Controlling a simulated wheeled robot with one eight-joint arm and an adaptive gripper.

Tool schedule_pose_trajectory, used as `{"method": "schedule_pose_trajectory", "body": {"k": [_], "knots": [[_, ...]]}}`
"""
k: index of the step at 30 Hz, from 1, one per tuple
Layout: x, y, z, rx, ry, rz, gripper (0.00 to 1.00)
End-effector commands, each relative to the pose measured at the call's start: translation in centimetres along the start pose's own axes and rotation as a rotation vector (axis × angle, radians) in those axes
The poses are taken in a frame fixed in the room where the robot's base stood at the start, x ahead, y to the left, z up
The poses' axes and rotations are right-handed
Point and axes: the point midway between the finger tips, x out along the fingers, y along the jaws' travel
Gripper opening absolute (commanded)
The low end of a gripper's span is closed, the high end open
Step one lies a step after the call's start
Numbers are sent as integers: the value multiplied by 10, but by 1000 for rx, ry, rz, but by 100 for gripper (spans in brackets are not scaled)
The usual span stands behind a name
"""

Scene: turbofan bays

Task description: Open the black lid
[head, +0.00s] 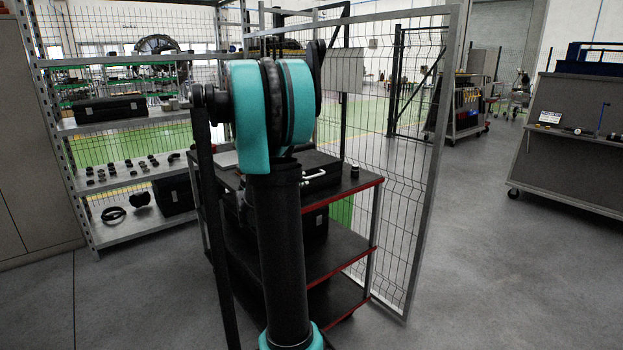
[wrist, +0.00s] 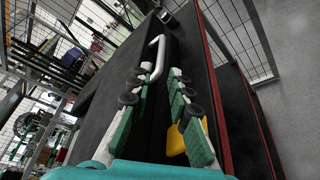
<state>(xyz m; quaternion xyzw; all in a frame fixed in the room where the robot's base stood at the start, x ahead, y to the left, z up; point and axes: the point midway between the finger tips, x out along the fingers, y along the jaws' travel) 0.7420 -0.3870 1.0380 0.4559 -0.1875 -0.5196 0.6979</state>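A black case with a black lid (head: 318,161) lies on the top shelf of a cart, partly hidden behind my arm in the head view. The lid looks closed. A pale metal handle (head: 314,177) is on the case's front side. In the wrist view the handle (wrist: 155,57) lies just ahead of my gripper (wrist: 160,80). The two teal fingers with dark rollers are spread apart, with nothing visibly held between them. I cannot tell whether a fingertip touches the handle. In the head view my gripper is hidden behind the arm.
The dark cart top (head: 347,188) has a red edge and bears a small black cylinder (head: 355,171). A mesh fence panel (head: 400,170) stands close on its right. A metal shelf rack (head: 140,178) with small parts stands left. Open floor lies at front right.

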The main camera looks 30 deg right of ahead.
Motion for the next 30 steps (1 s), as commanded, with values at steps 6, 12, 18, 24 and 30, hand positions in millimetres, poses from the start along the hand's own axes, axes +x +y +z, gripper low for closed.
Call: {"method": "schedule_pose_trajectory", "body": {"k": [6, 12, 18, 24, 30], "knots": [[44, 0, 0, 2, -2, -2, 19], [70, 0, 0, 1, -1, -2, 19], [80, 0, 0, 1, 0, 0, 19], [80, 0, 0, 1, 1, 0, 19], [80, 0, 0, 1, 0, 0, 1]]}}
